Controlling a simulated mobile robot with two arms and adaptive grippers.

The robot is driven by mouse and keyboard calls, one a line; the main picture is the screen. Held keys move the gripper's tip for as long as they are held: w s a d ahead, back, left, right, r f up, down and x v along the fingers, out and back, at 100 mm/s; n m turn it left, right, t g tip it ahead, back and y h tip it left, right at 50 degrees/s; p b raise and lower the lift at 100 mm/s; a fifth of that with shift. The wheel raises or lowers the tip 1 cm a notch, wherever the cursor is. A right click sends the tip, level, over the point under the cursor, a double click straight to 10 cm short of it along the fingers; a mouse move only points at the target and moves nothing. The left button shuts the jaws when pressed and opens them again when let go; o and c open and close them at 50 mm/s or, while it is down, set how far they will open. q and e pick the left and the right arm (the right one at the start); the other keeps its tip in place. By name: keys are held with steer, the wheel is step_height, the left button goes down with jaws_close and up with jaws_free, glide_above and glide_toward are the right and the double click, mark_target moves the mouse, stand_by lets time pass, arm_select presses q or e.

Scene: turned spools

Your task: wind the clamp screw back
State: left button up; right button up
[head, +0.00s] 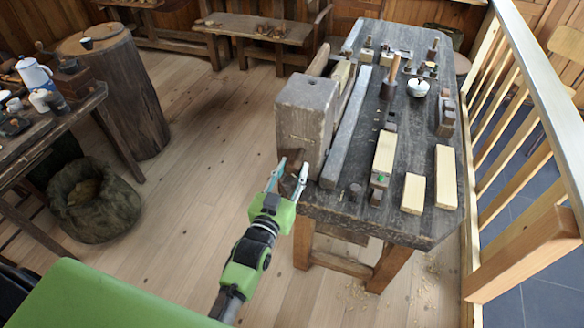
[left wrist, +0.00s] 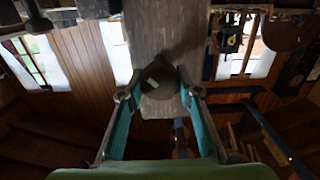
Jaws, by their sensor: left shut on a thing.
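The workbench (head: 420,225) has a thick grey wooden clamp jaw (head: 307,105) at its near left corner. The dark clamp screw (left wrist: 157,73) faces my wrist camera, with its rounded end between my fingers. In the head view the screw (head: 289,181) is small and mostly hidden by my gripper, low on the near face of the jaw. My left gripper (head: 291,169) is shut on the screw, with one teal finger on each side; the fingers also show in the left wrist view (left wrist: 156,78). My right gripper is in neither view.
A sack (head: 95,205) and a side table lie left. The floor between is clear.

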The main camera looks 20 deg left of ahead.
arm_select(q)
steer(key=shift+w+r+n+p, duration=0.1)
steer(key=shift+r+n+p, duration=0.15)
steer(key=shift+n, duration=0.9)
steer(key=shift+w+r+n+p, duration=0.1)
steer(key=shift+r+n+p, duration=0.1)
steer(key=shift+n, duration=0.95)
steer(key=o, duration=1.1)
steer(key=shift+f, duration=0.15)
steer(key=shift+o, duration=0.2)
steer(key=shift+w+f, duration=0.2)
steer(key=shift+f, duration=0.05)
steer(key=s, duration=1.2)
steer(key=shift+a, duration=0.2)
steer(key=shift+f, duration=0.1)
